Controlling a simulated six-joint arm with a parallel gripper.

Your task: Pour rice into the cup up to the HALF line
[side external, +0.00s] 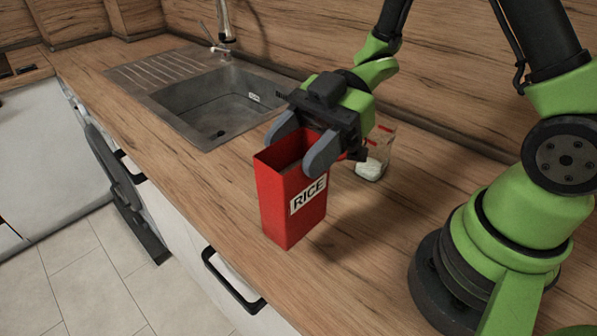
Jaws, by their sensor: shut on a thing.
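A red open-topped box labelled RICE (291,205) stands roughly upright near the front edge of the counter. My gripper (302,150) is shut on its upper part, with a grey finger on either side of the rim. I cannot tell whether the box's base touches the counter. A clear cup (386,146) with red marks stands behind the box, to the right, partly hidden by my gripper. Some white rice (370,169) shows low in the cup. Its level against the HALF line cannot be read.
A steel sink (215,105) with a ribbed drainer and a tap (224,25) lies at the back left. The wooden splashback (450,75) runs behind the cup. The counter's front edge is close to the box. Bare counter (365,240) lies right of the box.

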